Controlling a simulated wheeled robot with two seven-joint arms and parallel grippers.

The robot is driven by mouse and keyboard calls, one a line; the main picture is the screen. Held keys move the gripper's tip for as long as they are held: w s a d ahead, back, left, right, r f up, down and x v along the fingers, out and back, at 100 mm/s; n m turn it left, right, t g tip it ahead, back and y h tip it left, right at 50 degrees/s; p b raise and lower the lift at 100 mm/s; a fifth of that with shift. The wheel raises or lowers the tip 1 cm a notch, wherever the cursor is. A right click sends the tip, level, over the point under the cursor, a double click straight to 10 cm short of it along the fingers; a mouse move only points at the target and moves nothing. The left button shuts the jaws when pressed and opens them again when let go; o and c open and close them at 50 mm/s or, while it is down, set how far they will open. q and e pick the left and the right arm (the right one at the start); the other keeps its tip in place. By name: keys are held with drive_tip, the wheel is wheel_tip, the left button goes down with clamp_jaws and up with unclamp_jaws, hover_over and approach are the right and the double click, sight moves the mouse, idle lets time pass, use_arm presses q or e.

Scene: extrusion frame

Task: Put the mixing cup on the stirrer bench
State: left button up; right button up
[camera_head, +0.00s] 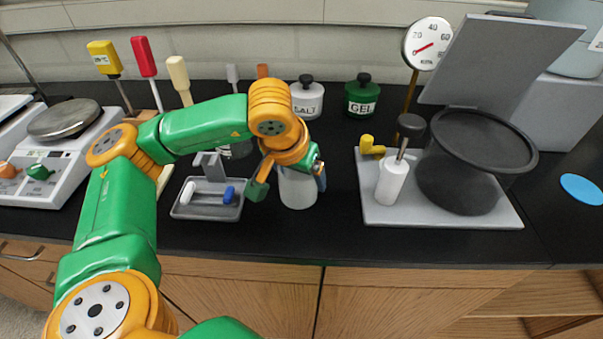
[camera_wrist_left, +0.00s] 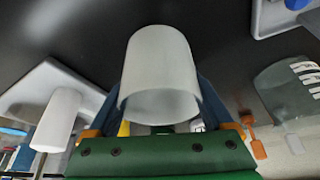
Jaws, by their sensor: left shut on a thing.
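The mixing cup (camera_head: 298,190) is a pale grey-white cylinder near the middle of the black counter. My left gripper (camera_head: 291,174) is shut on it, with one finger on each side. In the left wrist view the cup (camera_wrist_left: 160,72) sits between the two blue fingers, its open mouth toward the camera. I cannot tell whether its base touches the counter. I cannot tell for sure which thing is the stirrer bench. A white device with a round metal plate (camera_head: 64,120) and orange and green knobs stands at the far left. My right gripper is not in view.
A grey tray (camera_head: 207,209) with small white and blue pieces lies left of the cup. A light board (camera_head: 440,215) carrying a black pot (camera_head: 463,175) and a white cylinder (camera_head: 392,180) stands to the right. SALT (camera_head: 307,98) and GEL (camera_head: 361,97) jars stand behind.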

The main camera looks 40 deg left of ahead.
use_arm(q)
drive_tip(key=shift+d+f+b, duration=0.1)
drive_tip(key=shift+f+b, duration=0.15)
drive_tip(key=shift+b, duration=0.05)
drive_tip(key=o, duration=1.1)
drive_tip(key=shift+r, duration=0.3)
drive_tip(key=p+v, duration=0.1)
drive_tip(key=v, duration=1.1)
drive_tip(key=shift+p, duration=0.3)
